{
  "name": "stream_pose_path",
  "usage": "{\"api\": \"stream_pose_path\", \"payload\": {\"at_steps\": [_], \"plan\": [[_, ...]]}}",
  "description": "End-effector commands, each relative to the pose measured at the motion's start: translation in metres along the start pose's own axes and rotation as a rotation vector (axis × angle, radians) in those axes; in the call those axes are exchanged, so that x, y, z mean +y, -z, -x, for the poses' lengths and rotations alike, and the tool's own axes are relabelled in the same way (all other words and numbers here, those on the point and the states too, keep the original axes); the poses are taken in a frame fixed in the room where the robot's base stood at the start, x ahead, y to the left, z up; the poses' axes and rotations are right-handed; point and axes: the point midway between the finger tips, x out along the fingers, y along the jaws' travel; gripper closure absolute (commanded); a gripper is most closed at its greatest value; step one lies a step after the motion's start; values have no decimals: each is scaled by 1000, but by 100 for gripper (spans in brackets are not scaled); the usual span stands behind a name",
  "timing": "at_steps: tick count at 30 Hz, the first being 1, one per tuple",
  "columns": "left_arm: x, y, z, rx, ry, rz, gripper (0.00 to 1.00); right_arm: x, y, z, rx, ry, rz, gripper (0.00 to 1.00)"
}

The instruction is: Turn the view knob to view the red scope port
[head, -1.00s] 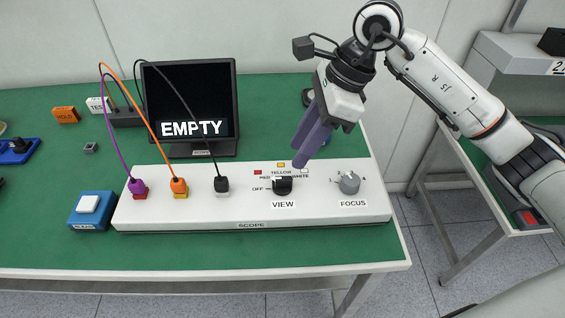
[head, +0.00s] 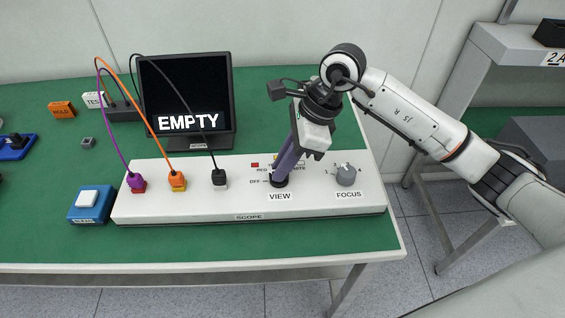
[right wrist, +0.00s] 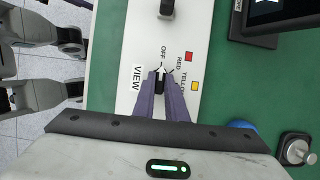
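The black view knob (head: 279,181) sits on the white scope panel (head: 240,204) above the VIEW label, mostly hidden by my fingers. My right gripper (head: 278,178) reaches down to it from above. In the right wrist view its purple fingers (right wrist: 161,78) lie on both sides of the knob (right wrist: 159,87); whether they press on it is unclear. Marks OFF, RED and YELLOW surround the knob. The pointer's direction is hard to read. The red port (head: 138,189) holds the purple cable's plug (head: 135,180). The monitor (head: 190,85) reads EMPTY. My left gripper is out of view.
A blue button box (head: 92,204) sits at the panel's left end.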

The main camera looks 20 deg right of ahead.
Motion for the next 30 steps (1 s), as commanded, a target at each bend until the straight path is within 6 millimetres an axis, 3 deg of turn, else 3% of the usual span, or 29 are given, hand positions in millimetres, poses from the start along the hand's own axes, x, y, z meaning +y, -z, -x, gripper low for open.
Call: {"api": "stream_pose_path", "payload": {"at_steps": [14,30], "plan": [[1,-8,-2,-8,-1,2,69,1,1,-1,2,31,-70,100],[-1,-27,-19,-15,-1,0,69,4,0,-2,-1,195,-461,100]]}}
